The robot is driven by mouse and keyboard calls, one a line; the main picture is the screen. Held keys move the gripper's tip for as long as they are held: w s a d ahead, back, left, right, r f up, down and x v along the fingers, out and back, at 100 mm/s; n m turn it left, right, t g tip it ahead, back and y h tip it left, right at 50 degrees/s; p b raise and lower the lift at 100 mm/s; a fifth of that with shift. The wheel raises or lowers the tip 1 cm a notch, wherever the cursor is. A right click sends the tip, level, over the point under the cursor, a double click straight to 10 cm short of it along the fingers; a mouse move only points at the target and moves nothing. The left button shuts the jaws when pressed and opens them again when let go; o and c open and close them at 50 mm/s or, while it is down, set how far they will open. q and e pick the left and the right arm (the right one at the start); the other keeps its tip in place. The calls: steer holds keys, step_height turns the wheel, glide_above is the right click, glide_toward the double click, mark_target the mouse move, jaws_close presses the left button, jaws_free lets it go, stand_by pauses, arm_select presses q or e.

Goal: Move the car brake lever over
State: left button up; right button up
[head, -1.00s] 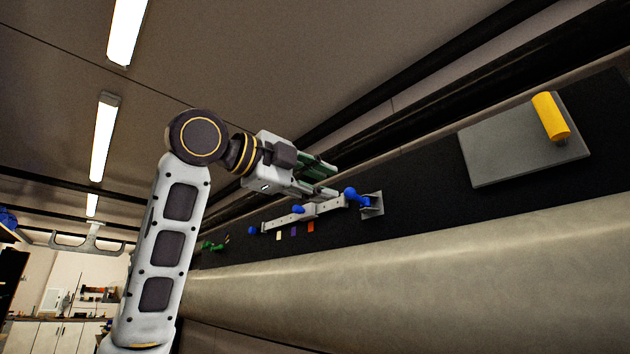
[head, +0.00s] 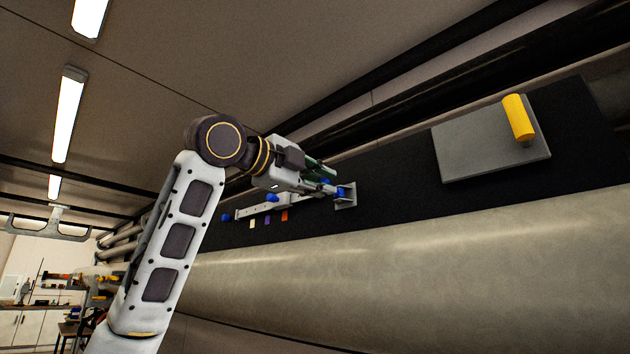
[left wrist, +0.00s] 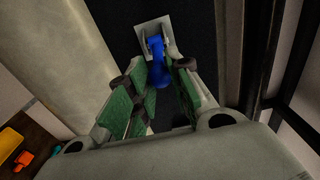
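A blue lever handle (head: 342,192) stands on a small grey bracket (head: 346,204) on the black panel. In the left wrist view the blue handle (left wrist: 157,72) lies between the green-padded fingers of my left gripper (left wrist: 160,68), with the grey bracket (left wrist: 153,28) just beyond them. The fingers are apart, and I cannot tell whether either touches the handle. In the head view my left gripper (head: 326,181) is at the handle and hides part of it. My right gripper is in neither view. I cannot tell for sure which control is the car brake lever.
A light rail (head: 256,208) with blue knobs (head: 272,198) runs left of the bracket, above white, purple and orange tabs (head: 267,220). A yellow handle (head: 518,117) sits on a grey plate (head: 475,148) to the right. A thick pale spar (head: 400,255) runs below.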

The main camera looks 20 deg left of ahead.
arm_select(q)
steer(key=shift+d, duration=0.25)
